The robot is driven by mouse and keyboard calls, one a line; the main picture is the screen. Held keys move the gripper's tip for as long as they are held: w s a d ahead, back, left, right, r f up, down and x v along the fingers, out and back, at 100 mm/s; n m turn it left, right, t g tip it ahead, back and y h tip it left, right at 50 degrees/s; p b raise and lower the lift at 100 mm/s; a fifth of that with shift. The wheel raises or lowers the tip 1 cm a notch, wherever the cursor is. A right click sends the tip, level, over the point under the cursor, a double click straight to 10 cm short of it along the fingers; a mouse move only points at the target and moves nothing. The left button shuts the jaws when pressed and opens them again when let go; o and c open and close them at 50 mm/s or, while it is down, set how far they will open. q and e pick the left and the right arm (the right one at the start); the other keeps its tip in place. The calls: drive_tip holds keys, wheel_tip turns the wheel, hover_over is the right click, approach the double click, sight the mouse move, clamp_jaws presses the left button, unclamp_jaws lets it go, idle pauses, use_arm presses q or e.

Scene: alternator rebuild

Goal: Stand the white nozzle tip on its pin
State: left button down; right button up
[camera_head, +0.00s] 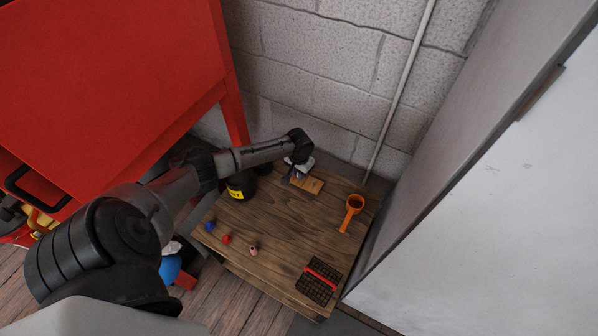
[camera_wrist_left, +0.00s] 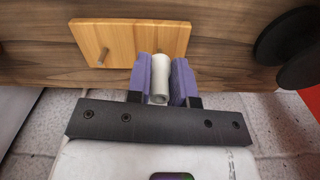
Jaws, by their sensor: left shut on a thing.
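The white nozzle tip (camera_wrist_left: 159,78) is a short pale cylinder between the two purple finger pads of my left gripper (camera_wrist_left: 159,85). The gripper is shut on it, with the tip's open end toward the wrist camera. A light wooden board (camera_wrist_left: 122,36) lies just beyond the fingers. One grey pin (camera_wrist_left: 103,56) stands on its left part, apart from the tip. Something thin shows just past the tip's far end; I cannot tell whether it is a second pin. In the head view my left gripper (camera_head: 298,174) is over the board (camera_head: 314,186), mostly hiding the tip.
The table's middle is clear. A wall stands behind.

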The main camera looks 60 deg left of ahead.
use_arm(q)
drive_tip(key=shift+f+p, duration=0.15)
drive_tip(key=shift+p, duration=0.2)
idle(0.5)
idle(0.7)
drive_tip(key=shift+f+p, duration=0.1)
drive_tip(key=shift+p, duration=0.2)
idle(0.5)
drive_tip(key=shift+f+p, duration=0.2)
drive_tip(key=shift+p, duration=0.1)
idle(0.5)
idle(0.7)
drive_tip(key=shift+f, duration=0.15)
idle(0.7)
drive_tip(key=shift+f+p, duration=0.15)
drive_tip(key=shift+p, duration=0.25)
idle(0.4)
